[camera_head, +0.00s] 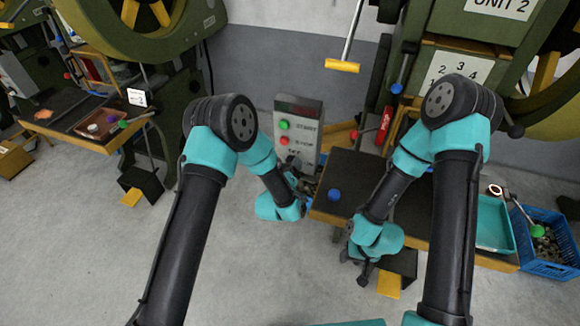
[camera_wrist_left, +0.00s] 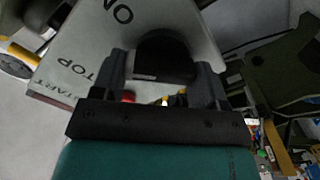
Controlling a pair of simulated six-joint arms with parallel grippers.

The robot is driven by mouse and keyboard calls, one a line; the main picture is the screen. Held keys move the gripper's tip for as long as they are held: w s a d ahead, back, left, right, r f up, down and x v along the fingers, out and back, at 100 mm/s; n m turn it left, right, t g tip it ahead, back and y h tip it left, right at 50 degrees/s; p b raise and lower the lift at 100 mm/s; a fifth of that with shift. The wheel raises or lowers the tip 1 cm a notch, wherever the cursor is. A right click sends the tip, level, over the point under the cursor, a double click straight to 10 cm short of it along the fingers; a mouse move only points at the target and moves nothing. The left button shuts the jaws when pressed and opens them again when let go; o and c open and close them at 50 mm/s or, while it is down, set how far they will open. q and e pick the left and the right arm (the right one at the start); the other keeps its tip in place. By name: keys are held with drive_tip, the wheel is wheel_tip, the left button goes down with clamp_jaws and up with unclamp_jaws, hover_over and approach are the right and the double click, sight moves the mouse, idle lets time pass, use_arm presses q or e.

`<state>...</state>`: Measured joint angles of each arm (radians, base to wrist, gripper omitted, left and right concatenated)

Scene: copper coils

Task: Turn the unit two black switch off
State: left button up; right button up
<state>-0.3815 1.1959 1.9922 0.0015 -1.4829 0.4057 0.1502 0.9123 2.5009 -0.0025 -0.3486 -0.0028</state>
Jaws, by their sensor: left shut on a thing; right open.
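The grey control panel (camera_head: 307,112) stands in the middle of the head view, with a green START button (camera_head: 284,125) and a red STOP button (camera_head: 284,140). In the left wrist view the panel (camera_wrist_left: 95,45) shows ON, STOP and START lettering. The black switch (camera_wrist_left: 165,58) is a round knob between the two fingers of my left gripper (camera_wrist_left: 165,75), which is shut on it. In the head view my left gripper (camera_head: 299,186) is at the panel's lower part and hides the switch. My right gripper (camera_head: 356,262) is open and empty, low in front of the dark table.
The green machine with a UNIT 2 sign (camera_head: 501,6) stands behind at right. The dark table (camera_head: 345,168) holds a blue knob (camera_head: 334,194) and a teal tray (camera_head: 495,228). A blue crate (camera_head: 548,262) is at far right. A yellow-handled lever (camera_head: 342,66) hangs above the panel.

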use_arm(q)
drive_tip(key=n, duration=0.4)
drive_tip(key=shift+a+n, duration=0.1)
drive_tip(key=shift+n, duration=0.2)
drive_tip(key=n, duration=0.5)
drive_tip(key=shift+f, duration=0.15)
drive_tip(key=o, duration=0.9)
drive_tip(key=shift+o, duration=0.2)
drive_tip(key=shift+a, duration=0.1)
drive_tip(key=v, duration=1.7)
drive_tip(key=shift+s, duration=0.15)
